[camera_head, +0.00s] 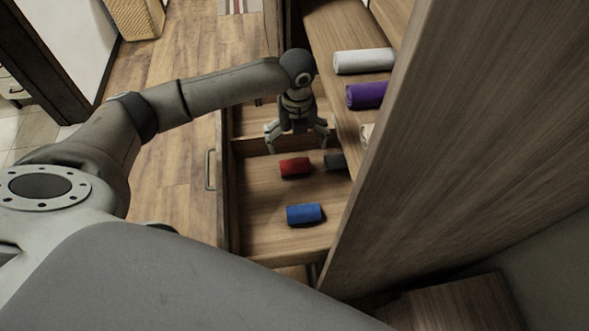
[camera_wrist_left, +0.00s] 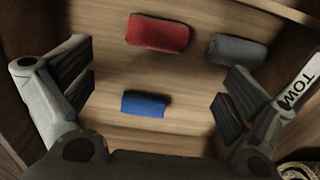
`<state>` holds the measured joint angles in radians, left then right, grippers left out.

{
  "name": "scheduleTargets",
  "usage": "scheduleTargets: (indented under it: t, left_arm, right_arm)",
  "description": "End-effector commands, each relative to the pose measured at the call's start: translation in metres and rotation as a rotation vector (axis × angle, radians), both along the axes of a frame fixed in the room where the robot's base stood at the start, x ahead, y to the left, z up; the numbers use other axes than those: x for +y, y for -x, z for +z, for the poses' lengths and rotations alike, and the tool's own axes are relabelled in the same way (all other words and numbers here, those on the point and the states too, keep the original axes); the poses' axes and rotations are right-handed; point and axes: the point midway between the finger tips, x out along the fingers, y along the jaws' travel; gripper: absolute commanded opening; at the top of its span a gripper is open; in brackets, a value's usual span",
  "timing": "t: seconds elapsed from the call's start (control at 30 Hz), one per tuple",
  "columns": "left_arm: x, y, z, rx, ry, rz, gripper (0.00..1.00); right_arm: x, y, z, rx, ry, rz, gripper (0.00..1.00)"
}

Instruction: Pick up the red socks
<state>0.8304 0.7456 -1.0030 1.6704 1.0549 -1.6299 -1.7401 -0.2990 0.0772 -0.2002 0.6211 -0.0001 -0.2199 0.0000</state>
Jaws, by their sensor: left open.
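The red socks (camera_head: 295,167) are a small rolled bundle lying in an open wooden drawer (camera_head: 262,190). In the left wrist view the red socks (camera_wrist_left: 158,33) lie ahead of my left gripper, at the upper middle. My left gripper (camera_head: 297,142) points down over the drawer, at its far part in the head view. Its fingers are spread apart with nothing between them, and they also show in the left wrist view (camera_wrist_left: 155,92). The gripper is apart from the red socks. My right gripper is not in view.
A blue roll (camera_head: 305,214) lies nearer in the drawer, and a dark grey roll (camera_head: 335,161) lies right of the red socks. White (camera_head: 363,61) and purple (camera_head: 367,95) rolls sit on a shelf above. A tall wooden panel (camera_head: 470,130) stands close on the right.

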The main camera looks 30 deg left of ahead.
Motion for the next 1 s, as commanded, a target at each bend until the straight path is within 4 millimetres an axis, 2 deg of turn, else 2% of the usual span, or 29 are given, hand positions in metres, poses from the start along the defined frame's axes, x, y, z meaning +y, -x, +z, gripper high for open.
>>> scheduleTargets:
  t: [0.2,0.47,0.73,0.83,1.0]
  left_arm:
    - [0.0,0.002,-0.035,0.004,-0.001,0.0,1.0]
    - [0.0,0.003,-0.057,0.003,-0.001,0.0,1.0]
    - [0.0,0.008,-0.096,0.004,-0.002,-0.001,1.0]
    - [0.0,0.008,-0.103,0.002,-0.001,-0.001,1.0]
    - [0.001,0.008,-0.105,0.001,-0.002,-0.001,1.0]
  right_arm:
    - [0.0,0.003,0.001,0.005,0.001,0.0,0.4]
    - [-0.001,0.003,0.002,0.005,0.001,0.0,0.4]
    - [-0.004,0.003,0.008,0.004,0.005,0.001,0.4]
    - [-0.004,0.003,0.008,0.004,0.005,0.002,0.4]
    - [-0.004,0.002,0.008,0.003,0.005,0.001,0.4]
